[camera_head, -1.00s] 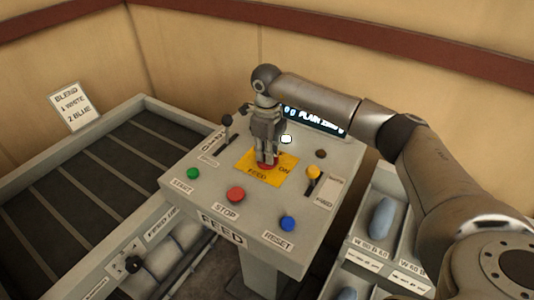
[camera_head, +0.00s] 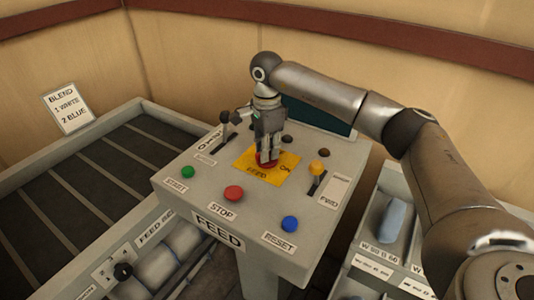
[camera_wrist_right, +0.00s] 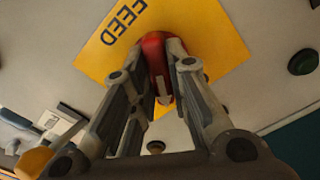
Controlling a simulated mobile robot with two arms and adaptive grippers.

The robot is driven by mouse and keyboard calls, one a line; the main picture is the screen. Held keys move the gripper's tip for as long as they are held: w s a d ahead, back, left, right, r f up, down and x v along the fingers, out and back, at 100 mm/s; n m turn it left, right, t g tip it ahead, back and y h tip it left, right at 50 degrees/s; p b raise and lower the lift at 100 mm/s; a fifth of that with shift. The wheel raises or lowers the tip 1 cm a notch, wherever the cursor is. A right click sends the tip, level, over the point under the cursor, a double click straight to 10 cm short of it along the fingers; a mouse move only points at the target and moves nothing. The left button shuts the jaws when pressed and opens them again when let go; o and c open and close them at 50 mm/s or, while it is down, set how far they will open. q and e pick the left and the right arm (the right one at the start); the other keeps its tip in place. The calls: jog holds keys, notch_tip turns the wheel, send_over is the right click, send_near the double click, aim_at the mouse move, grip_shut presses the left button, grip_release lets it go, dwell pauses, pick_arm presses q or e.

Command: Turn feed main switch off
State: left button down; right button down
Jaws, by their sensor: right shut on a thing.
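The feed main switch is a red rotary knob (camera_head: 264,164) on a yellow plate (camera_head: 249,173) marked FEED and ON, in the middle of the grey console. My right gripper (camera_head: 267,157) reaches down onto it from above. In the right wrist view, both fingers (camera_wrist_right: 163,62) are closed on the sides of the red knob (camera_wrist_right: 155,45), and a pale tip on the knob shows between them. The fingers hide part of the knob and plate in the head view. The console's display (camera_head: 325,116) is dark. My left gripper is not in view.
The console also has a green button (camera_head: 187,172), a red STOP button (camera_head: 233,193), a blue RESET button (camera_head: 290,223), a black lever (camera_head: 224,117) and a yellow-knobbed lever (camera_head: 317,168). A slatted conveyor (camera_head: 85,185) lies left; bins (camera_head: 385,245) stand right.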

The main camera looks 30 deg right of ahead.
jog(key=n+b, duration=0.1)
jog(key=n, duration=0.2)
jog(key=shift+r, duration=0.1)
jog(key=shift+n+b, duration=0.3)
jog(key=shift+n, duration=1.2)
jog(key=shift+r, duration=0.1)
jog(key=c, duration=1.5)
grip_release()
jog(key=shift+c, duration=0.2)
jog(key=shift+o, duration=0.8)
notch_tip(320, 180, up, 12)
